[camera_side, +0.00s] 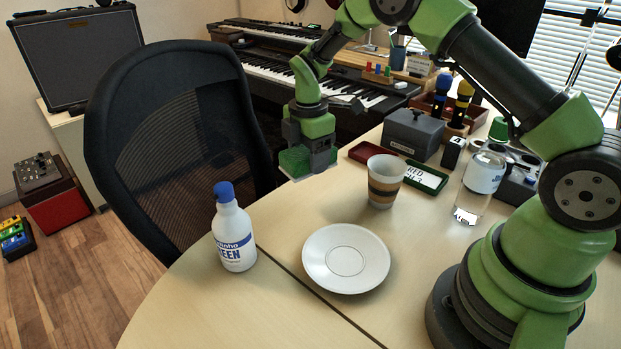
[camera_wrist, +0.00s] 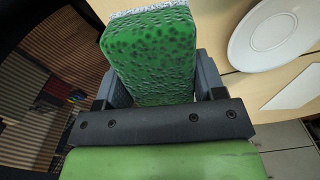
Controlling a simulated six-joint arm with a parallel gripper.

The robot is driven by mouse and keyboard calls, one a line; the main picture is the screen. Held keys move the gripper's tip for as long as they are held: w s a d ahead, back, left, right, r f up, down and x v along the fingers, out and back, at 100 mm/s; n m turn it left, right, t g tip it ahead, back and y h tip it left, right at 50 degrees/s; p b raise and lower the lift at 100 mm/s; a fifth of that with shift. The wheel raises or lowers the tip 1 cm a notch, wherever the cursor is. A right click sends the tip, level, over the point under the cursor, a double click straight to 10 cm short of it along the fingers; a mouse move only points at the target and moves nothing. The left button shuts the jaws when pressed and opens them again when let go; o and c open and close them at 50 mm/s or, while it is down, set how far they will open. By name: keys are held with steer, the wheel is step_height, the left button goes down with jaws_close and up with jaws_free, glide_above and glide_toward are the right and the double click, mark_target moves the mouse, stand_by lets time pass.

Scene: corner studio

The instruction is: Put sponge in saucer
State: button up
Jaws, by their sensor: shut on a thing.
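The sponge (camera_wrist: 150,60) is green and speckled with a pale layer along one edge. My gripper (camera_side: 305,158) is shut on it at the far left edge of the table, beside the chair. In the side view the sponge (camera_side: 293,161) shows below and left of the jaws, and they hide part of it. In the wrist view my gripper (camera_wrist: 158,90) has a jaw on each side of the sponge. The saucer (camera_side: 346,259) is white, round and empty, on the table nearer the camera; it also shows at the upper right of the wrist view (camera_wrist: 242,47).
A white spray bottle with a blue top (camera_side: 234,236) stands left of the saucer. A black chair (camera_side: 180,130) adjoins the table's left edge.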

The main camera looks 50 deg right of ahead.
steer(key=s+a+r+n, duration=0.1)
steer(key=s+a+r, duration=0.2)
steer(key=s+a, duration=0.25)
steer(key=n, duration=0.1)
glide_above(345, 260)
step_height(345, 260, down, 5)
steer(key=shift+s+r, duration=0.1)
steer(key=shift+s, duration=0.05)
steer(key=shift+f, duration=2.4)
steer(key=o, duration=0.9)
steer(key=shift+f, duration=0.1)
